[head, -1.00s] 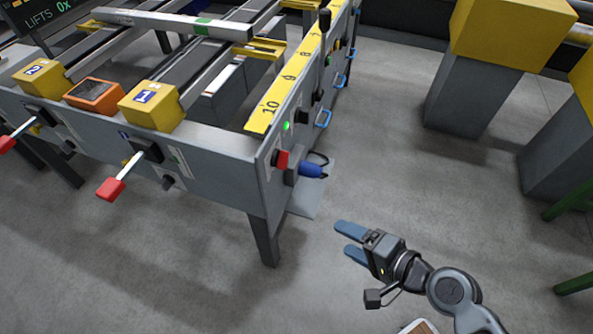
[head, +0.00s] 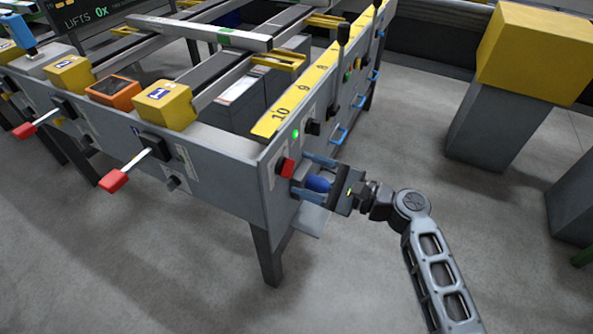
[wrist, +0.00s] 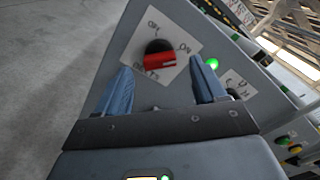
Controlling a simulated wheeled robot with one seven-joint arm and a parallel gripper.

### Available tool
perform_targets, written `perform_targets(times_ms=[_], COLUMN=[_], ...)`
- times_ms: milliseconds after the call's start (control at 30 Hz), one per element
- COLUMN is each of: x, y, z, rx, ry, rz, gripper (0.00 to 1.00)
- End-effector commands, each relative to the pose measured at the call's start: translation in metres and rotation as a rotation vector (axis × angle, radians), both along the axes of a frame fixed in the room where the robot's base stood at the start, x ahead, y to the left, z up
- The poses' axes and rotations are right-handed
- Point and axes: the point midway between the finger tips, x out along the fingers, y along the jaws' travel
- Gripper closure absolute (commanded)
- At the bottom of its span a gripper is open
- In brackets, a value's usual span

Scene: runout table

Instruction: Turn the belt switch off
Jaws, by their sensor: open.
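The belt switch (head: 285,167) is a red knob on the end panel of the grey runout table (head: 215,160). In the wrist view the red knob (wrist: 160,61) sits on a white plate (wrist: 152,45) with ON and other lettering, only partly readable. A green lamp (head: 295,134) glows beside it, and shows in the wrist view too (wrist: 212,64). My gripper (head: 303,175) is open, its two blue fingers pointing at the panel. In the wrist view the fingers lie on either side of and short of the knob, with nothing seen between them.
Blue handles (head: 339,135) and a black lever (head: 343,35) line the right side. Red-tipped levers (head: 113,180) stick out in front. Yellow-topped pillars (head: 515,60) stand right; the floor between is clear.

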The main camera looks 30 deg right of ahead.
Motion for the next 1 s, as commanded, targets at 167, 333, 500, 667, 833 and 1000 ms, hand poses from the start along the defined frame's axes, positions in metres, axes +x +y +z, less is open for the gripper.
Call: perform_targets(times_ms=[167,333,500,667,833,1000], x=[0.018,0.024,0.025,0.025,0.025,0.025], y=[0.013,0.018,0.019,0.018,0.018,0.018], z=[0.0,0.0,0.0,0.0,0.0,-0.001], rx=[0.0,-0.002,-0.002,-0.002,-0.002,-0.002], ry=[-0.001,0.001,0.001,0.001,0.001,0.001], rz=[-0.001,0.0,-0.001,-0.001,-0.001,-0.001], gripper=[0.3,0.3,0.3,0.38,0.55,0.71])
